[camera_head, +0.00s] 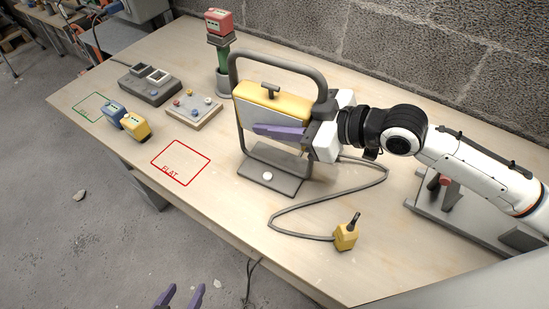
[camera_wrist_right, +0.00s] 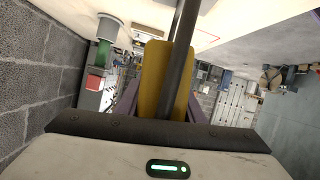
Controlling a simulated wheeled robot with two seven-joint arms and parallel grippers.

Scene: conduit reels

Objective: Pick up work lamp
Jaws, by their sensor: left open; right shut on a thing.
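The work lamp (camera_head: 271,103) has a yellow housing inside a grey tubular frame with a flat foot. It stands upright near the middle of the bench in the head view. My right gripper (camera_head: 268,131) reaches in from the right and is shut on the lamp, a purple finger lying across its face. In the right wrist view the yellow housing (camera_wrist_right: 152,80) and a grey frame bar sit between the purple fingers. The far finger is hidden in the head view. I cannot tell any gap under the foot. My left gripper (camera_head: 181,299) is open and empty at the bottom edge, off the bench.
The lamp's cable loops across the bench to a yellow plug (camera_head: 346,235). A red box (camera_head: 219,21) tops a post behind the lamp. Left are a grey socket block (camera_head: 149,84), a button panel (camera_head: 193,111), blue and yellow plugs (camera_head: 136,126), and a bare red-outlined area (camera_head: 181,162).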

